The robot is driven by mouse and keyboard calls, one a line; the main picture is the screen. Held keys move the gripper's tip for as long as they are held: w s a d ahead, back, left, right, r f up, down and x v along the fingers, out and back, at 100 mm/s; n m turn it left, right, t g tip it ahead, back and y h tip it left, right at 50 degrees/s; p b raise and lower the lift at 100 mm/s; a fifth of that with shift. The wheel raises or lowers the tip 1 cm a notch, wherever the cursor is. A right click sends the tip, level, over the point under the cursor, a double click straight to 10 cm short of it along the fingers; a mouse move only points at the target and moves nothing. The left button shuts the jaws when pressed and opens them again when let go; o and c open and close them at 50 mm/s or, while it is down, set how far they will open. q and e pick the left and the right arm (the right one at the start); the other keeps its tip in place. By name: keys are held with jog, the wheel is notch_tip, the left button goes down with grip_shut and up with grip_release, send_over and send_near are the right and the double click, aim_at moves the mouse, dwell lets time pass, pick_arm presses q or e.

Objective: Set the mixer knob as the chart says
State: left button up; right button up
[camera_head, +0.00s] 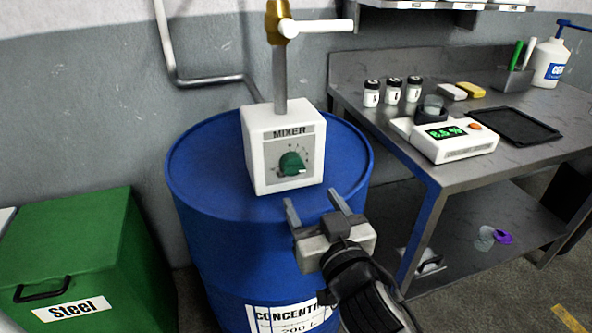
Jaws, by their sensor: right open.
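The white mixer box (262,150), labelled MIXER, stands on top of the blue drum (200,160). Its green knob (291,163) sits on the front face, inside a dial with small marks too fine to read. A pale mark shows at the knob's lower right. My right gripper (312,199) is open and empty, just below and in front of the box, with its fingers pointing up toward it and apart from the knob. No chart can be made out. My left gripper is not in view.
A steel bench (400,130) at right holds a meter (450,138) with a green display, several small jars, a dark tray (513,125) and a white bottle (550,62). A green Steel box (85,235) stands at left. A pipe with a brass valve (278,20) rises above the mixer.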

aim_at(295, 172)
jog(key=x, duration=1)
jog(key=shift+s, duration=0.1)
jog(key=shift+c, duration=0.3)
jog(key=c, duration=0.9)
